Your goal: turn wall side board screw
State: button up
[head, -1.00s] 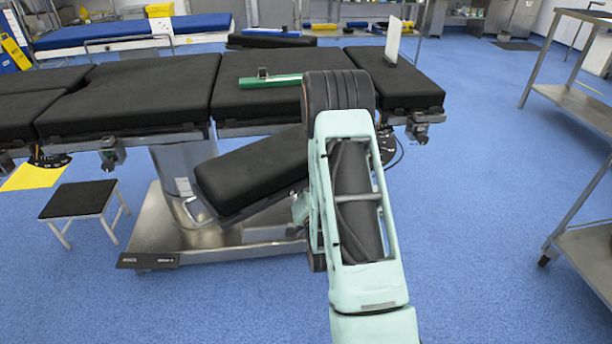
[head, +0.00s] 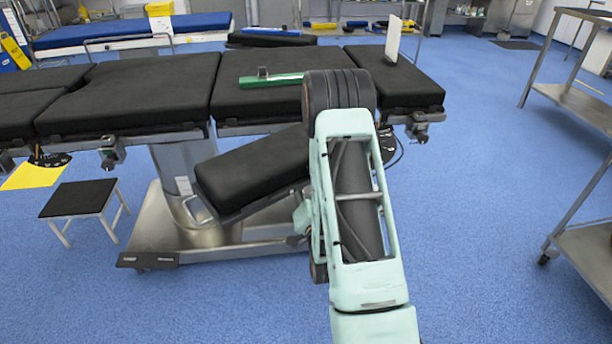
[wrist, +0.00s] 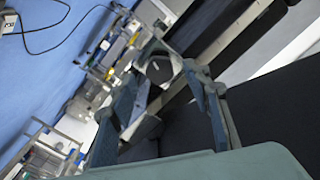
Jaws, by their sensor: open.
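My gripper (wrist: 166,82) shows in the wrist view with its two fingers spread apart. A round dark face in a pale rim (wrist: 159,69) shows between and just beyond the fingertips; I cannot tell whether it is the screw, or whether the fingers touch it. In the head view my arm hides the gripper. The operating table (head: 150,90) has black pads and metal side clamps. One clamp with a knob (head: 418,128) hangs at the right end, and another clamp (head: 110,152) hangs further left. I cannot tell which carries the task's screw.
A tilted black padded section (head: 250,175) hangs below the table beside my arm. A green bar (head: 270,81) and an upright white panel (head: 393,40) are on the table. A stool (head: 78,199) stands at left and a metal trolley (head: 590,250) at right.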

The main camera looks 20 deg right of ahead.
jog(key=shift+v, duration=2.3)
